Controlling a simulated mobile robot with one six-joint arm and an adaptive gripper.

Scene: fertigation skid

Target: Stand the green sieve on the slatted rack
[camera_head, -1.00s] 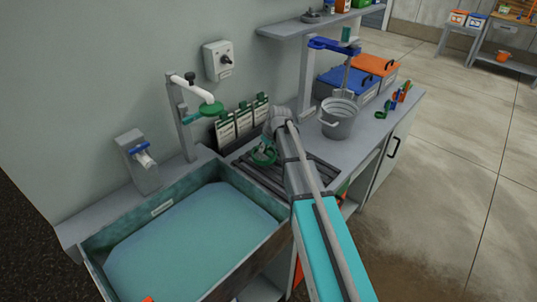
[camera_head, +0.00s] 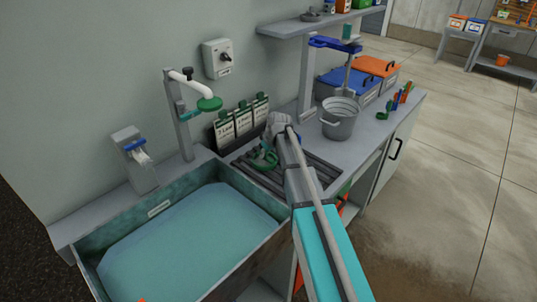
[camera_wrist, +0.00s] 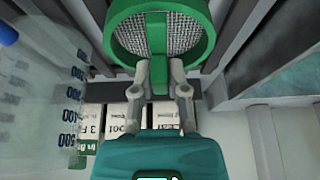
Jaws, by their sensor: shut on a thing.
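The green sieve (camera_wrist: 207,40) is a green ring with a grey mesh, held upside of my gripper in the wrist view. My gripper (camera_wrist: 158,72) is shut on its green grip, between the two grey fingers. In the head view the sieve (camera_head: 264,159) is over the slatted rack (camera_head: 318,172), partly covered by my arm. The rack has dark slats and lies beside the sink; its slats (camera_wrist: 240,35) also show behind the sieve in the wrist view. I cannot tell whether the sieve touches the slats.
Labelled cards (camera_head: 243,122) stand against the wall behind the rack. A metal bucket (camera_head: 339,120) stands on the counter to the right. A water-filled sink (camera_head: 190,240) lies at the left. A clear graduated vessel (camera_wrist: 35,100) is close at left in the wrist view.

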